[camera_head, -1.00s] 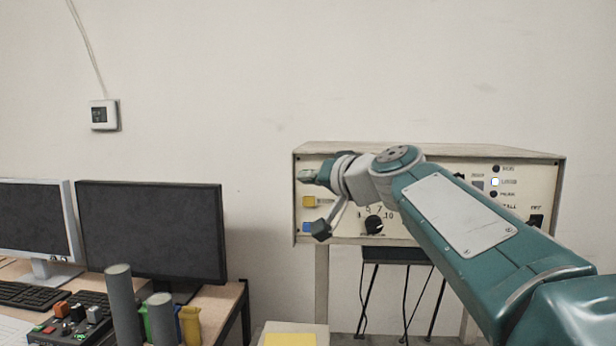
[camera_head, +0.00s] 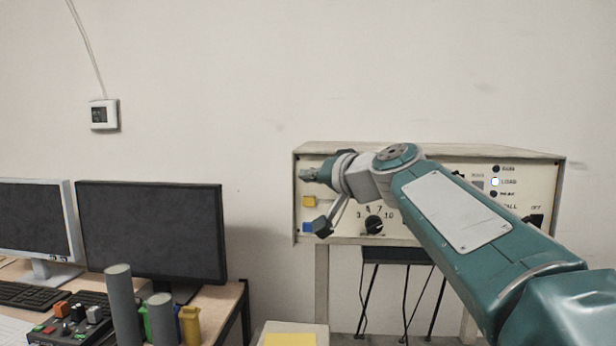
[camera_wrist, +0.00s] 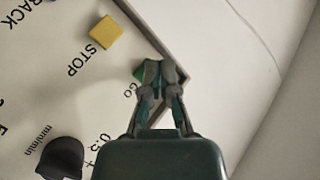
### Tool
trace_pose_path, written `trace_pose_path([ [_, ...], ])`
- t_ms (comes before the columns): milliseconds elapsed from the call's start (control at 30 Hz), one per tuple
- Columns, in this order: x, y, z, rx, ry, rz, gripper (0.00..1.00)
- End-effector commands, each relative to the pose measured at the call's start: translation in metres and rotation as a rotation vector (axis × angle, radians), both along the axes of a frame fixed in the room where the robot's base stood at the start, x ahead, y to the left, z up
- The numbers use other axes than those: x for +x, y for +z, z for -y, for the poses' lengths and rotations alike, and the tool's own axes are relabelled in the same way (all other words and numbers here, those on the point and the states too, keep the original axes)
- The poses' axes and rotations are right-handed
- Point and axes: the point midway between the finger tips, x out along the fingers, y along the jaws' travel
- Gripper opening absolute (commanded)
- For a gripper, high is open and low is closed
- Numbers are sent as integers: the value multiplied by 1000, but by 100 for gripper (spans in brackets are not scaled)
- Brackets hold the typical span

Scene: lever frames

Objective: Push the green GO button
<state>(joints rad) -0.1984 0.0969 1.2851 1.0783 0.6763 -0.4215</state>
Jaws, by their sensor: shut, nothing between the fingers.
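The green GO button (camera_wrist: 138,73) shows in the wrist view as a small green patch just left of my fingertips, mostly hidden behind them. The label "GO" is beside it. My gripper (camera_wrist: 155,70) is shut and empty, with its tips over the button; I cannot tell whether they touch it. In the head view my gripper (camera_head: 308,174) is at the upper left of the panel (camera_head: 440,235), and the green button is hidden there. The yellow STOP button (camera_wrist: 106,38) is next to GO; it also shows in the head view (camera_head: 309,201).
A blue button (camera_head: 307,227) sits below the yellow one. Monitors (camera_head: 150,230) and a desk (camera_head: 222,310) stand at left. The wall above the panel is clear.

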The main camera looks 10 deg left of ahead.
Motion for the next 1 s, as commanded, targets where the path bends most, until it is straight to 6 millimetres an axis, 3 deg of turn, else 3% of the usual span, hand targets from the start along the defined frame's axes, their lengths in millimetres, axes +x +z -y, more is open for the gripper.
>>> trace_pose_path([
  [1000, 7, 0, 0, 0, 0, 0, 0],
])
